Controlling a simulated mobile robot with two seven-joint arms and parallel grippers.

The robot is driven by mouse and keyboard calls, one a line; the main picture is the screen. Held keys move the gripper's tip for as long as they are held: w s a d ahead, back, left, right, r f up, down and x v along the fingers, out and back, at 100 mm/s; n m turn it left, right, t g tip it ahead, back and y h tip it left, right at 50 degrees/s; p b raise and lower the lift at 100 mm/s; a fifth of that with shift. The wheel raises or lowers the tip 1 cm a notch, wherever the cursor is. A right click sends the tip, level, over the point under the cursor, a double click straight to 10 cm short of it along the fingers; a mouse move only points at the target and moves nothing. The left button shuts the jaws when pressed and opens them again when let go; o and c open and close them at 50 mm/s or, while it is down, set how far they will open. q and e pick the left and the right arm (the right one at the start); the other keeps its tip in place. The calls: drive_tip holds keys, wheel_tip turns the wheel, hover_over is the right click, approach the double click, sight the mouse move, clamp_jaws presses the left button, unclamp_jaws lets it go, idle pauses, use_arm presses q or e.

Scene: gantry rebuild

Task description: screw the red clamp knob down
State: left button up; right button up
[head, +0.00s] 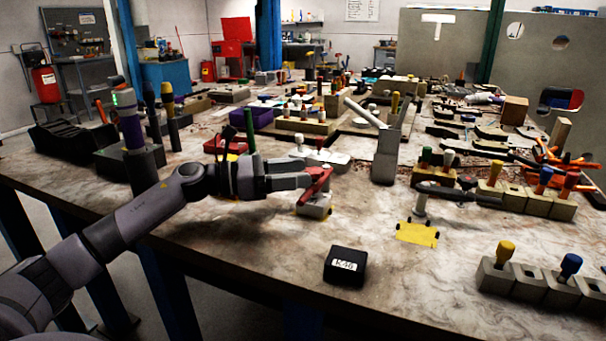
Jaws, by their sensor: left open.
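A red clamp part (319,186), which looks like the knob, sits on top of a small grey block (316,209) on the marbled tabletop, left of the middle. My left arm comes in from the lower left. My left gripper (308,180) is open at the red part, with its fingers level and pointing right. The fingers overlap the red part in this view, so I cannot tell whether they touch it or are around it. The knob's thread is hidden. My right gripper is not in view.
A black labelled box (345,267) stands near the front edge. A grey upright post (385,155) stands behind and right of the clamp. A yellow plate (416,234) lies to the right. Grey blocks with coloured knobs (530,284) fill the right front. The tabletop around the black box is clear.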

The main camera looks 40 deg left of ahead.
use_arm(q)
drive_tip(key=shift+b+v, duration=0.4)
drive_tip(key=shift+v, duration=1.95)
